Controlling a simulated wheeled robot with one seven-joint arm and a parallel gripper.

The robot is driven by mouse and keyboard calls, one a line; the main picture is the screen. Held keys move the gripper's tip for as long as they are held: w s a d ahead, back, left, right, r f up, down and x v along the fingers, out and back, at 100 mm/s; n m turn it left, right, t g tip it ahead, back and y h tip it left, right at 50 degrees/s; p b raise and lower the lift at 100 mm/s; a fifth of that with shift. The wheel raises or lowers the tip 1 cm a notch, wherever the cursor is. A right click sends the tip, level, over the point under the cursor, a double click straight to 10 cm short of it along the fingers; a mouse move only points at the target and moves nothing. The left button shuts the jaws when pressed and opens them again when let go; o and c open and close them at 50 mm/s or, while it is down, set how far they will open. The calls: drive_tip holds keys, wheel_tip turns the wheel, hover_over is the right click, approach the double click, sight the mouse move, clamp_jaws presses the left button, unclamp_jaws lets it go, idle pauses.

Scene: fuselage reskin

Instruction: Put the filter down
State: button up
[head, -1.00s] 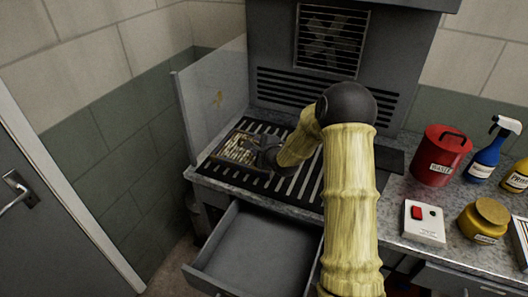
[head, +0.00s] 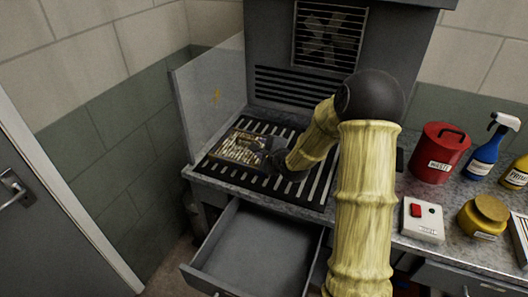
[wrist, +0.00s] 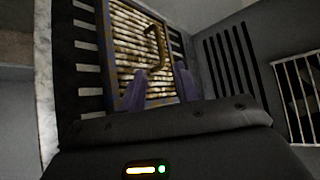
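The filter (head: 238,147) is a flat, pleated, yellowish panel in a dark frame. It lies on the slotted bench top at the left, beside the clear side panel. In the wrist view the filter (wrist: 124,40) fills the upper middle, with a brass-coloured handle (wrist: 155,50) on its face. My gripper (head: 273,162) is at the filter's right edge in the head view. In the wrist view my gripper (wrist: 161,78) has its two fingers apart, with the handle beyond the fingertips and nothing between them. Whether the fingers touch the filter is hard to tell.
A grey drawer (head: 255,255) stands open below the bench. A clear panel (head: 212,95) rises at the bench's left edge, and a vented cabinet (head: 275,60) stands behind. A red waste can (head: 440,152), a blue spray bottle (head: 485,150), a yellow jar (head: 484,215) and a switch box (head: 422,218) are at right.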

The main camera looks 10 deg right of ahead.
drive_tip(key=shift+s+a+n+g, duration=0.15)
drive_tip(key=shift+s+n+g, duration=0.15)
drive_tip(key=shift+s+n, duration=0.25)
drive_tip(key=s+n+g+h, duration=0.1)
drive_tip(key=s+n+g, duration=0.4)
drive_tip(key=s+n, duration=0.4)
drive_tip(key=s+r+n+g+h, duration=0.1)
drive_tip(key=s+n+g, duration=0.3)
drive_tip(key=s+n, duration=0.6)
drive_tip(key=s+h, duration=0.1)
drive_tip(key=s, duration=0.8)
drive_tip(key=shift+s+a+g, duration=0.3)
drive_tip(key=shift+s+g, duration=0.1)
